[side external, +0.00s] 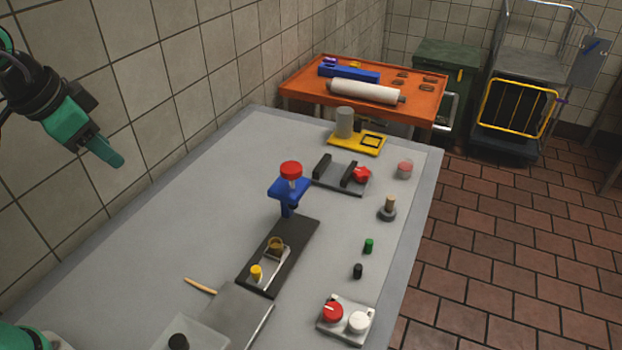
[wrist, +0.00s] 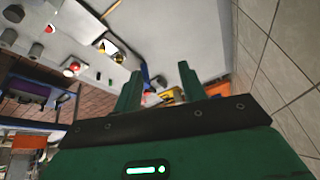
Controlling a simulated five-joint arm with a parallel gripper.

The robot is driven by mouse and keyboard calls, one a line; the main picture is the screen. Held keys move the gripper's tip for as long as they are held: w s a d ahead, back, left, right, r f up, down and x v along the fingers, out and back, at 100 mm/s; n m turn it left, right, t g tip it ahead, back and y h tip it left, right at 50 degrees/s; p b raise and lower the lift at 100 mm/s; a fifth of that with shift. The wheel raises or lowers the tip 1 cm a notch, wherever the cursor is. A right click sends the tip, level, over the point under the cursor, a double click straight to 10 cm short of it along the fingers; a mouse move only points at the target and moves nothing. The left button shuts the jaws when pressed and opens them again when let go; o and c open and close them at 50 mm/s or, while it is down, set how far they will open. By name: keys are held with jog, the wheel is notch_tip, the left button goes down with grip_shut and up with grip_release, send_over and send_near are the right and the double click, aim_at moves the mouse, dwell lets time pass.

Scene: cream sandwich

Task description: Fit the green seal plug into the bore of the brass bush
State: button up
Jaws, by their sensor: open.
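The green seal plug (side external: 369,246) is a small green cylinder standing upright on the grey table, right of centre in the side view. The brass bush (side external: 276,244) appears as a brass-coloured ring on a light plate in the dark fixture near the table's middle. Its bore is too small to make out clearly. My gripper (side external: 115,162) is high at the upper left, well apart from both. In the wrist view its two green fingers (wrist: 158,80) stand apart with nothing held between them. I cannot surely pick out the plug or the bush in the wrist view.
A blue stand with a red top (side external: 290,170) rises behind the bush. A yellow knob (side external: 256,272) is in front of it. A control box (side external: 345,318) is at the front.

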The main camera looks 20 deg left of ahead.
jog(key=w+d+r+m+g, duration=0.2)
jog(key=w+d+m, duration=0.55)
jog(key=w, duration=0.45)
jog(key=m+g, duration=0.3)
jog(key=m, duration=1.3)
send_over(369, 241)
jog(key=shift+n, duration=0.25)
notch_tip(369, 241, down, 23)
jog(key=shift+a+r, duration=0.1)
jog(key=shift+r, duration=0.05)
jog(key=shift+f, duration=1.45)
jog(key=shift+f, duration=2.65)
